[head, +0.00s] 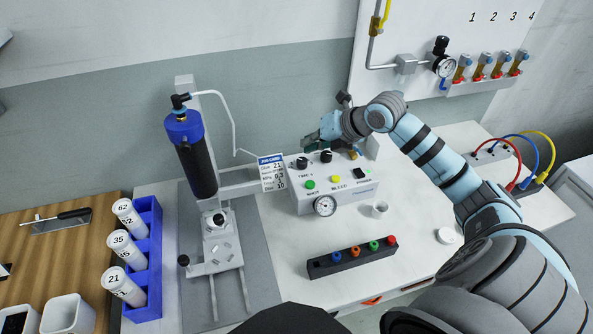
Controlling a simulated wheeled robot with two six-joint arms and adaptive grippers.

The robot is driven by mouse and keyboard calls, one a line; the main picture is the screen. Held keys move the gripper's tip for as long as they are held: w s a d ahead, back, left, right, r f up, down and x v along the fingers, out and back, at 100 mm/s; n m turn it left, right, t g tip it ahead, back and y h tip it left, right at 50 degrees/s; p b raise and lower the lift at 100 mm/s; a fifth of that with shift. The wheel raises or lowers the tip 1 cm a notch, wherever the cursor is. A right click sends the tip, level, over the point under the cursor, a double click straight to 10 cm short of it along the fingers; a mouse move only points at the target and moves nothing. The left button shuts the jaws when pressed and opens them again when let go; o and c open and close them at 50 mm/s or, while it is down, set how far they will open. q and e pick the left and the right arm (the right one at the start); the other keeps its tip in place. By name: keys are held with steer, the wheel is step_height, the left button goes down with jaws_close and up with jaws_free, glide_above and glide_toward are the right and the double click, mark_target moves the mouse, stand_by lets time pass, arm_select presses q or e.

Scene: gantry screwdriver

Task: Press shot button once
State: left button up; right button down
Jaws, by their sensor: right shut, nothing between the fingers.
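The control box (347,200) is a white dispenser unit on the white bench, with a sloped face. The green button (310,185) sits above the label SHOT at its left. A yellow button (336,179) sits above BLEED, and a black power switch (360,173) is at the right. A round gauge (325,206) is on the front. My right gripper (309,141) is shut and empty. It appears above the back of the box, behind the dark knobs, apart from the green button. My left gripper is not in view.
A job card (272,172) stands at the box's left edge. Left of it is a dispensing stand with a blue-capped cylinder (190,152). A blue rack (150,258) holds labelled tubes. A black strip of coloured tips (351,260) and a small cup (379,209) lie in front.

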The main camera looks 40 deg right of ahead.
steer(key=s+r, duration=0.1)
steer(key=s, duration=0.2)
steer(key=b, duration=0.4)
glide_above(313, 182)
steer(key=f, duration=0.4)
steer(key=shift+w+f, duration=0.25)
steer(key=shift+f, duration=0.1)
steer(key=f+b, duration=0.3)
steer(key=f, duration=0.1)
steer(key=shift+s+b, duration=0.2)
steer(key=shift+b, duration=0.15)
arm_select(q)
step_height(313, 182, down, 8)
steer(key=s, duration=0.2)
arm_select(e)
steer(key=shift+f, duration=0.25)
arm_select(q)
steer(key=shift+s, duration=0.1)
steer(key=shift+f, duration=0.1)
arm_select(e)
steer(key=shift+f, duration=0.4)
